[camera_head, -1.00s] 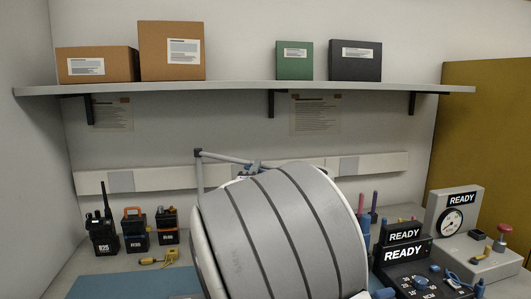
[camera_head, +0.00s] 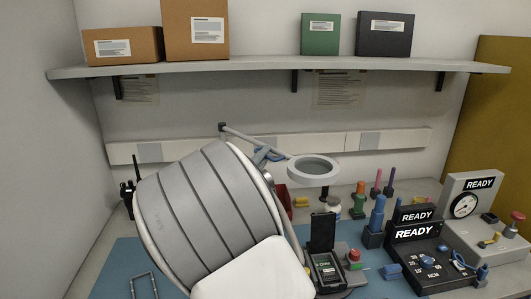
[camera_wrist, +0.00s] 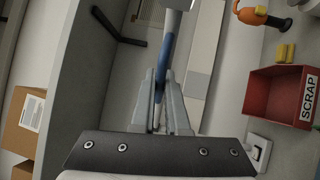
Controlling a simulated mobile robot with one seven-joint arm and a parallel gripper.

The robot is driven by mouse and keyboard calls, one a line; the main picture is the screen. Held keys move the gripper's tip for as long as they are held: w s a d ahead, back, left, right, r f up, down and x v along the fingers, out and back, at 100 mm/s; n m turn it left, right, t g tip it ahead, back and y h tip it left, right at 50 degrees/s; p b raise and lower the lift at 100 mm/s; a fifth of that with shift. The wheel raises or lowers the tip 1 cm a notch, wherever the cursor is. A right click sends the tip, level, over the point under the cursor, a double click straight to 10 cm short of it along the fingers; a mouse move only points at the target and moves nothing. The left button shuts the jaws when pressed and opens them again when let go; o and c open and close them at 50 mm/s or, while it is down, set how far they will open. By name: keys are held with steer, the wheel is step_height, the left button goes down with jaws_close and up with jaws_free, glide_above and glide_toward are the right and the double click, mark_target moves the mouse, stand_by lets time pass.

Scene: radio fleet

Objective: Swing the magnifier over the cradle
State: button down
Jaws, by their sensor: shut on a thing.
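The magnifier's pale ring (camera_head: 313,172) hangs at the end of a jointed grey arm (camera_head: 238,134) with a blue grip section, fixed near the back wall. In the wrist view my gripper (camera_wrist: 163,92) is shut on the blue section (camera_wrist: 166,55). In the head view my own arm hides most of my gripper. A black unit with a raised panel and a small green display (camera_head: 325,265), probably the cradle, stands on the bench in front. In the picture the ring is above and behind it; I cannot tell whether it is directly over it.
A red scrap bin (camera_wrist: 282,95) is beside the magnifier arm. Coloured tools (camera_head: 360,195), a black READY console (camera_head: 415,250) and a gauge box (camera_head: 468,200) stand at the right. A shelf with boxes (camera_head: 280,66) runs above. A blue mat (camera_head: 115,265) lies at front left.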

steer(key=c, duration=0.9)
jaws_free()
steer(key=p+v, duration=0.1)
steer(key=v, duration=1.6)
steer(key=shift+s+a+p, duration=0.15)
steer(key=shift+a+p, duration=0.05)
steer(key=shift+p, duration=0.2)
